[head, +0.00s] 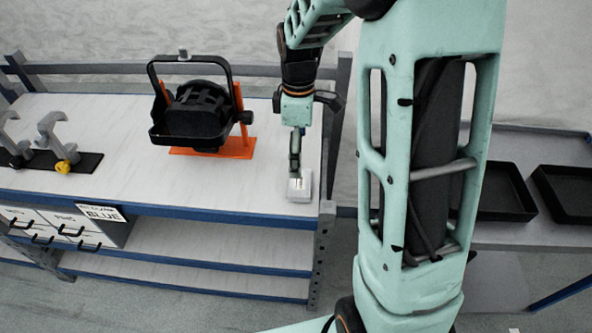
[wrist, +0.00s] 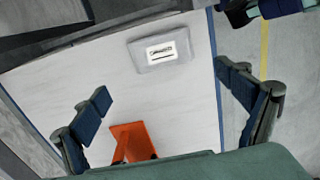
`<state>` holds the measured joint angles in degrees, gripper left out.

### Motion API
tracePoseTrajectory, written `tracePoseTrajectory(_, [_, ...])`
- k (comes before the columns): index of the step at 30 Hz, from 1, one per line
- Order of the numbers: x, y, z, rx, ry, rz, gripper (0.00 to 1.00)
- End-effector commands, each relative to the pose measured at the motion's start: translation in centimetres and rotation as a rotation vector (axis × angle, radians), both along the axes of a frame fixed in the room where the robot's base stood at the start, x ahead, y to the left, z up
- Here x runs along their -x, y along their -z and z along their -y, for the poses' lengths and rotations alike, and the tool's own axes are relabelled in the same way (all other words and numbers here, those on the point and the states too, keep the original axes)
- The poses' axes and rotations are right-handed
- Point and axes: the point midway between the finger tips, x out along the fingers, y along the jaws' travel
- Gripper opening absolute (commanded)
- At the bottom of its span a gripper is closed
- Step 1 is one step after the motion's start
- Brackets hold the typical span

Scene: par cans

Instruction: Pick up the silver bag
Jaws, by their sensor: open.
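The silver bag (head: 299,187) is a small flat light-grey pouch with a white label. It lies on the workbench top near its right front corner in the head view. In the wrist view the silver bag (wrist: 160,50) lies flat, beyond the fingertips and between their lines. My gripper (head: 294,158) points down above the bag in the head view. In the wrist view my gripper (wrist: 162,82) has its two blue-padded fingers wide apart with nothing between them. The exact height of the fingertips over the bag is hard to tell.
A black par can (head: 195,112) on an orange stand (head: 238,147) stands left of my gripper. Grey clamps (head: 50,135) lie on a black strip further left. Drawers sit under the workbench (head: 100,110). Black trays (head: 505,190) rest on a side table at right.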

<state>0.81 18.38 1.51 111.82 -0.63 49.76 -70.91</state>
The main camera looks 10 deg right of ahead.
Motion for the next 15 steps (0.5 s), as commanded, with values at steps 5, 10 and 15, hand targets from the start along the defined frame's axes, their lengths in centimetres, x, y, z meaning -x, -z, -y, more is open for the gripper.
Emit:
tracePoseTrajectory(5, [0.2, 3.0, -0.1, 0.0, -0.003, -0.007, 0.93])
tracePoseTrajectory(10, [0.2, 4.8, 0.0, 0.0, -0.002, -0.004, 0.93])
tracePoseTrajectory(15, [0.3, 6.2, 0.1, 0.0, -0.001, -0.005, 0.93])
